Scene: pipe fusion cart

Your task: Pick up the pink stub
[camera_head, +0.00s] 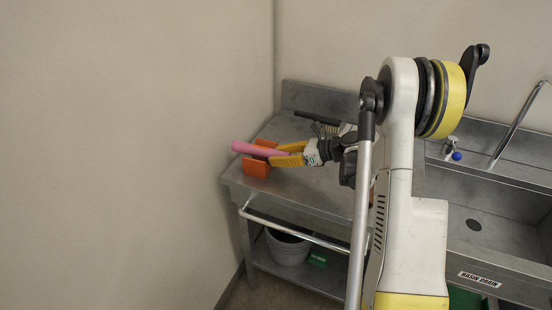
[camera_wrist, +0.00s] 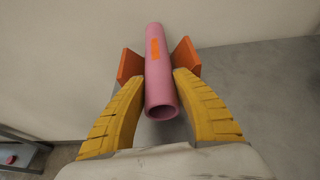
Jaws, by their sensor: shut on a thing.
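The pink stub (camera_wrist: 158,72) is a hollow pink tube with an orange mark on its side. In the wrist view it lies between two orange bracket walls, with its open end towards me. My gripper (camera_wrist: 159,85) has its two yellow fingers closed on both sides of the stub near that end. In the head view the stub (camera_head: 254,148) lies across the orange bracket (camera_head: 256,167) at the left end of the metal counter, and my gripper (camera_head: 283,154) reaches it from the right. I cannot tell whether the stub still rests in the bracket.
The metal counter (camera_head: 318,190) has free room right of the bracket. A dark-handled brush (camera_head: 318,118) lies behind my gripper. A sink basin (camera_head: 490,215) with a tap is at the right. A rail (camera_head: 300,233) runs along the front, with a grey bucket (camera_head: 288,250) below. A wall stands close at left.

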